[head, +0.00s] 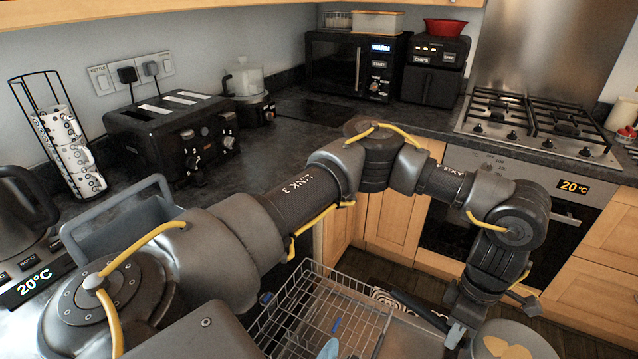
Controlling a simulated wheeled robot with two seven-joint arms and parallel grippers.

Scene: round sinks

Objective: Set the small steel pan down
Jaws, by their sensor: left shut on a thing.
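The small steel pan (515,338) is at the bottom right edge of the head view, partly cut off by the frame. Pale yellow patches show on its round surface. My left arm reaches across the picture from the left and bends down at the right. Its gripper (457,334) is shut at the pan's left side, where a dark bar like a handle (415,308) runs up to the left. The exact grip is partly hidden. The pan is over the floor side of the counter, in front of the oven. My right gripper is not in view.
An open dishwasher rack (325,310) lies below my arm. The gas hob (540,125) stands at the right, its burners bare. A toaster (170,135), mug stand (65,140), microwave (350,65) and black fryer (433,75) occupy the counter. Dark worktop before the microwave is clear.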

